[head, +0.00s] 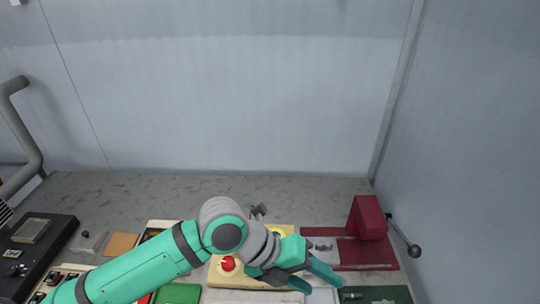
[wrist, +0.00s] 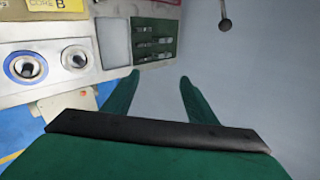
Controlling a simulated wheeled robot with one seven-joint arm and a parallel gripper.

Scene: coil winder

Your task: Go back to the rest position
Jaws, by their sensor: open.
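My green arm reaches across the lower part of the head view, and my gripper (head: 318,281) is at its end, over the right part of the work surface. In the wrist view my gripper (wrist: 157,80) shows two dark green fingers spread apart with nothing between them. The fingertips point toward the grey surface beside the panel edge. Part of the panel is hidden under my arm in the head view.
A red block (head: 368,217) and a lever with a dark knob (head: 414,251) stand at the right near the wall. A red button (head: 228,264) sits left of my gripper. A dark slotted tray (wrist: 154,40) and round sockets (wrist: 73,57) show in the wrist view.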

